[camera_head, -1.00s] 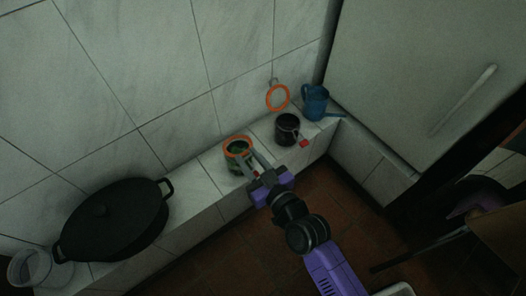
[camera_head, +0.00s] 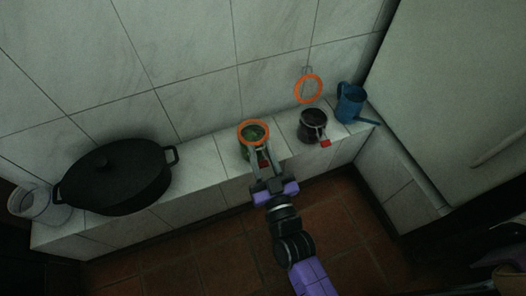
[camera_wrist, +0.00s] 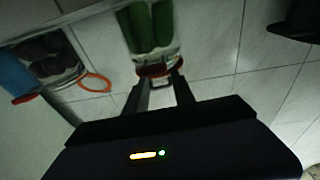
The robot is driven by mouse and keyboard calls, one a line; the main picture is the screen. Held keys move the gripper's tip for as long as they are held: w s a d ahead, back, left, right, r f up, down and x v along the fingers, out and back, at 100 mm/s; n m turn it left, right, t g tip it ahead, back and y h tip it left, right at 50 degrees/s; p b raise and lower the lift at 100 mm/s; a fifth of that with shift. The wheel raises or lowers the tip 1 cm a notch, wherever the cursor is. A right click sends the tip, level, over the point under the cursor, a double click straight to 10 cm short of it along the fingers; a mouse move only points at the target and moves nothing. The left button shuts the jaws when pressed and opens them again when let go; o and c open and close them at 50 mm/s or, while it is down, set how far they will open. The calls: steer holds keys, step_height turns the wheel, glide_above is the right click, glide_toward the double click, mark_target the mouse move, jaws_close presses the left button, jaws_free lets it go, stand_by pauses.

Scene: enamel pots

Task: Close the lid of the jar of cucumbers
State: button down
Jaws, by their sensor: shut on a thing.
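The jar of cucumbers (camera_head: 246,152) stands upright on the tiled ledge in the head view. Its lid with an orange ring (camera_head: 253,122) lies over the mouth, and green shows through it. Whether it sits fully down I cannot tell. My gripper (camera_head: 258,152) reaches in from the front and is shut at the lid's front edge. A small red clasp (camera_head: 264,163) shows between the fingers. In the wrist view, green cucumbers (camera_wrist: 148,28) show in the glass, with the red-orange rim right at my fingertips (camera_wrist: 163,80).
A dark-filled jar (camera_head: 312,126) with its orange-ringed lid (camera_head: 308,89) raised stands to the right, its red clasp hanging in front. A blue watering can (camera_head: 351,103) is beyond it. A large black pot (camera_head: 117,178) and a glass jar (camera_head: 38,207) stand left.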

steer(key=shift+s+f, duration=0.1)
steer(key=shift+f, duration=0.45)
steer(key=c, duration=1.2)
jaws_free()
steer(key=shift+o, duration=0.8)
steer(key=shift+r, duration=0.15)
steer(key=p+v, duration=0.2)
steer(key=v, duration=0.5)
steer(key=shift+s+p, duration=0.3)
steer(key=shift+s, duration=0.05)
